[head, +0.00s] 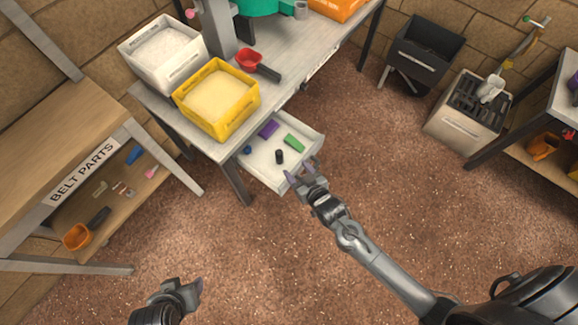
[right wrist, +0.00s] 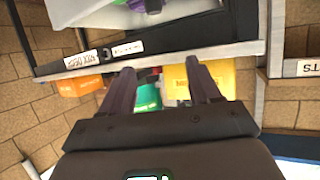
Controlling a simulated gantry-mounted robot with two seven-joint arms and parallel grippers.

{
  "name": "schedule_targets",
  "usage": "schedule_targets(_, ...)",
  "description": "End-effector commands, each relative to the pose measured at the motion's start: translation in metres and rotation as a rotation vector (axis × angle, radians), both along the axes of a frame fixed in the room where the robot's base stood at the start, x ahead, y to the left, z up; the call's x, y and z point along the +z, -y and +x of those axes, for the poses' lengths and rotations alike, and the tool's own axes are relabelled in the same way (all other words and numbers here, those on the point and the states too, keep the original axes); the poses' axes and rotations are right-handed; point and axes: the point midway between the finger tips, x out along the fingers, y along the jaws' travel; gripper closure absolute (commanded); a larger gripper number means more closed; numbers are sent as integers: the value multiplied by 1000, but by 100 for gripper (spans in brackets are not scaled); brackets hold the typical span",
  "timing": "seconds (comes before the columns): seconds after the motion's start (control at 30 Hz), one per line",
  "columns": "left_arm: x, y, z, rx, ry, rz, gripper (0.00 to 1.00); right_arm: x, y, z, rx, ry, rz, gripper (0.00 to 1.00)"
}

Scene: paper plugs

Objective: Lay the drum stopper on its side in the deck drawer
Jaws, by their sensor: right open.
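The open deck drawer (head: 312,134) is a pale tray under the bench. In it a small black cylinder (head: 279,157), perhaps the drum stopper, is near the front; I cannot tell for sure whether it is upright. A purple piece (head: 268,129), a green piece (head: 293,143) and a small blue piece (head: 247,150) are also in the drawer. My right gripper (head: 302,172) is open and empty by the drawer's front right corner; its spread fingers show in the right wrist view (right wrist: 162,80). My left gripper (head: 190,289) is low at left, away from the drawer; its jaw opening is unclear.
A yellow bin (head: 216,119) and a white bin (head: 140,53) stand on the bench above the drawer, with a red scoop (head: 249,59) beside them. A belt parts shelf (head: 60,155) is at left. The floor in front of the drawer is clear.

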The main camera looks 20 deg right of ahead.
Motion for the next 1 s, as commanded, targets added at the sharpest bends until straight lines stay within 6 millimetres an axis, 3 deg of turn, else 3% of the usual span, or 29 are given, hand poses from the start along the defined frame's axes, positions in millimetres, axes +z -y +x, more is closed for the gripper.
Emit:
schedule_targets(0.03, -30, 1, 0, 1, 0, -2, 42, -28, -1, 4, 2, 7, -1, 38)
schedule_targets(0.23, -67, 1, 0, 4, 0, -5, 42, -52, -2, 16, 5, 31, -2, 38)
schedule_targets(0.47, -83, 1, 0, 3, 1, -5, 42, -63, -3, 29, 4, 44, -2, 38)
schedule_targets(0.8, -103, -1, 0, -4, 2, 5, 42, -77, -6, 68, 5, 44, 0, 38)
schedule_targets(1.0, -107, -2, 0, -5, 2, 8, 42, -80, -7, 77, 5, 43, -1, 38)
